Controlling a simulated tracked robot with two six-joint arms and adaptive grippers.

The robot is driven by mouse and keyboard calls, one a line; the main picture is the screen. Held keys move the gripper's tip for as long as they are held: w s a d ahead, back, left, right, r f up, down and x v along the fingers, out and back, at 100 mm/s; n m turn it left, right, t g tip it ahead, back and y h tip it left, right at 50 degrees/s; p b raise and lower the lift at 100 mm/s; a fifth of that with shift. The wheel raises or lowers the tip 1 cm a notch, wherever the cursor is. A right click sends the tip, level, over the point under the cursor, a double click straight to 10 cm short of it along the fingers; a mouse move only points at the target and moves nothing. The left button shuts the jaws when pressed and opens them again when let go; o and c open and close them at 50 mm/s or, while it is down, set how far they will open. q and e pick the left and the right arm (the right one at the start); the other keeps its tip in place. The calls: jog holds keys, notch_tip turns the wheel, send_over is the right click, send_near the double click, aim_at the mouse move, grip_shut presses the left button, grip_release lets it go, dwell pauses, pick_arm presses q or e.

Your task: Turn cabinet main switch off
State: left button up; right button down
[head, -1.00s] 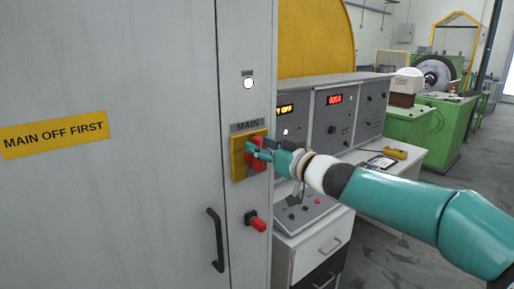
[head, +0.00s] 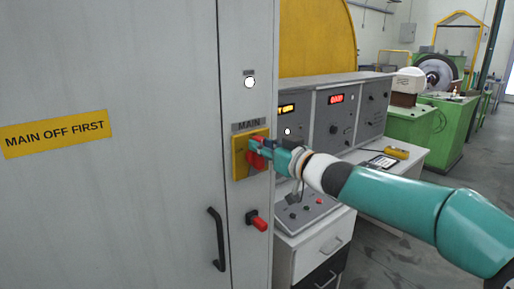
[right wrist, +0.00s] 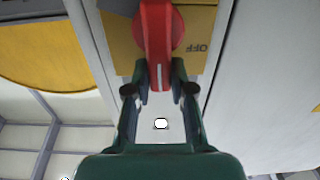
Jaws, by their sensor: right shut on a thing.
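The cabinet main switch is a red rotary handle (right wrist: 157,45) on a yellow plate (head: 238,160) under a MAIN label (head: 249,126) on the grey cabinet. My right gripper (head: 256,149) is at the switch, with its arm coming in from the right. In the right wrist view my right gripper (right wrist: 160,78) is shut on the red handle, one finger on each side. The word OFF shows upside down on the plate beside the handle. In the head view the gripper hides part of the handle. My left gripper is not in view.
A white lamp (head: 249,82) sits above the switch. A smaller red-handled switch (head: 257,221) and a black door handle (head: 216,240) are below.

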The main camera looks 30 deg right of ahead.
aim_at(240, 160)
jog(key=n, duration=0.1)
jog(key=a+n+b, duration=0.1)
jog(key=n, duration=0.1)
jog(key=n+b, duration=0.1)
jog(key=shift+a+f+n, duration=0.3)
jog(key=shift+f, duration=0.1)
jog(key=n+b, duration=0.1)
jog(key=n, duration=0.1)
jog(key=a+f+n+b, duration=0.1)
jog(key=n, duration=0.1)
jog(key=shift+a+n+b, duration=0.15)
jog(key=shift+n+b, duration=0.15)
jog(key=shift+b, duration=0.05)
jog(key=n, duration=0.1)
jog(key=f+n+b, duration=0.1)
jog(key=n, duration=0.1)
jog(key=n+b, duration=0.1)
jog(key=shift+a+f, duration=0.25)
jog(key=shift+a, duration=0.15)
jog(key=shift+a+f+n+b, duration=0.15)
jog(key=shift+n+b, duration=0.25)
jog(key=shift+n, duration=0.4)
jog(key=shift+d+f+n+b, duration=0.1)
jog(key=shift+f+n+b, duration=0.25)
jog(key=shift+n, duration=0.45)
jog(key=shift+a+f+n+b, duration=0.15)
jog(key=shift+n+b, duration=0.3)
jog(key=shift+n, duration=0.35)
